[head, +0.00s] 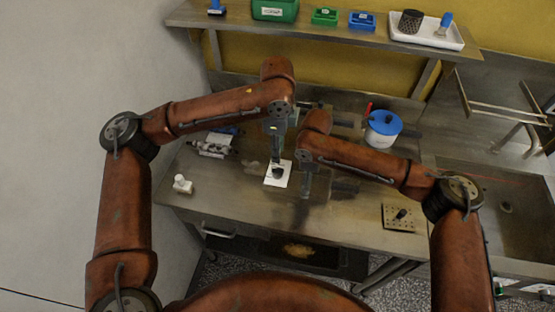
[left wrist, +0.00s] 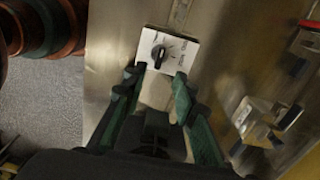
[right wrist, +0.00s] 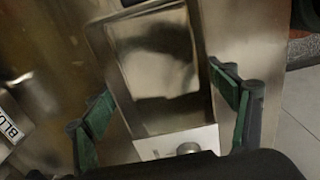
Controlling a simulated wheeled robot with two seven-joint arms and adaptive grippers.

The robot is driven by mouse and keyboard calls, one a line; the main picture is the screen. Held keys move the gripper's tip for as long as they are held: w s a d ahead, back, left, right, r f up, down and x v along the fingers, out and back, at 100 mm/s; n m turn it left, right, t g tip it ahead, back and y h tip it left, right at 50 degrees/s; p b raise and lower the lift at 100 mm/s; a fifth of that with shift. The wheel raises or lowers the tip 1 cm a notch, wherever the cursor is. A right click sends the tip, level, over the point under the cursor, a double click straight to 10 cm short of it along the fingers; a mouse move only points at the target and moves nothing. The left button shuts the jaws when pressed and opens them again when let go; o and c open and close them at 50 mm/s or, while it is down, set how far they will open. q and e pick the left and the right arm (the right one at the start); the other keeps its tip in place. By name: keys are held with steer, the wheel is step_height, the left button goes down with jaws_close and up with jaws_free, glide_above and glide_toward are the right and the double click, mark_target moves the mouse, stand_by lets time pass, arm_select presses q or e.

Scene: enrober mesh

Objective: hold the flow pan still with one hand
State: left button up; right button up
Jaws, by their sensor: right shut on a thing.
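A shiny metal pan (right wrist: 160,70), which I take for the flow pan, shows in the right wrist view with a dark reflection inside. A white panel with a round knob (right wrist: 188,149) is at its near end. My right gripper (right wrist: 160,80) is shut on the pan, a finger on each side; the exact contact is hard to see. In the head view this gripper (head: 305,186) is low over the table. My left gripper (head: 279,150) points down above a white plate with a black knob (head: 278,179). In the left wrist view its fingers (left wrist: 158,78) are apart and empty, just short of the knob plate (left wrist: 172,42).
A blue-lidded pot (head: 383,130) stands at the back right of the steel table. A metal device (head: 212,148) and a small white object (head: 182,184) are at left. A pegged plate (head: 403,217) lies near the front right. A shelf (head: 335,38) with bins runs behind; a sink (head: 505,207) is right.

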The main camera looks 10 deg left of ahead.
arm_select(q)
step_height(320, 180, up, 4)
steer(key=shift+f, duration=0.25)
arm_select(e)
steer(key=o, duration=1.6)
